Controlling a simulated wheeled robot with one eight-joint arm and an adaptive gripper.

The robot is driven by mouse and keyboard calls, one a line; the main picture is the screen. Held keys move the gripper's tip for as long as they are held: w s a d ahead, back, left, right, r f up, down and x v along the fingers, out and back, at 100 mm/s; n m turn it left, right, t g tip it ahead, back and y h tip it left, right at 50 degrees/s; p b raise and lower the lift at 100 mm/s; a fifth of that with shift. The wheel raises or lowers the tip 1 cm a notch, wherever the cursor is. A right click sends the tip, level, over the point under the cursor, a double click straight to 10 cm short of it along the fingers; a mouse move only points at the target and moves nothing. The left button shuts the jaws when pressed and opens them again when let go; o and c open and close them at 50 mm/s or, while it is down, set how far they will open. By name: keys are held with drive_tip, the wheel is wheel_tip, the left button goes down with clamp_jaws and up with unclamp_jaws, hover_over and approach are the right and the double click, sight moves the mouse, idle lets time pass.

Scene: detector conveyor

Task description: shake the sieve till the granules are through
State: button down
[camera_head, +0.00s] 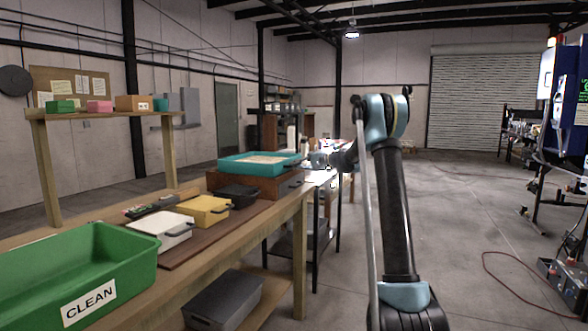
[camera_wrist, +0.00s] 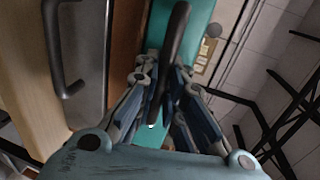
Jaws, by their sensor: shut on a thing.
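The teal sieve (camera_head: 235,168) is a shallow rectangular tray with pale granules (camera_head: 262,159) showing inside. It is directly over a brown wooden box (camera_head: 228,184) on the bench; I cannot tell whether it rests on the box or hangs just above it. My gripper (camera_head: 322,160) is at the sieve's right end. In the wrist view my gripper (camera_wrist: 163,82) is shut on the sieve's dark handle (camera_wrist: 178,35), with the teal wall (camera_wrist: 200,14) behind it. Whether granules lie in the box below is hidden.
On the bench are a green bin marked CLEAN (camera_head: 120,262), a white tray (camera_head: 160,228), a yellow tray (camera_head: 204,208) and a black tray (camera_head: 238,194). A small-box shelf (camera_head: 100,114) stands behind. A grey bin (camera_head: 225,300) is below. The floor at right is mostly open.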

drive_tip(key=c, duration=1.9)
unclamp_jaws()
drive_tip(key=shift+f, duration=0.1)
drive_tip(key=shift+c, duration=0.2)
drive_tip(key=v, duration=1.2)
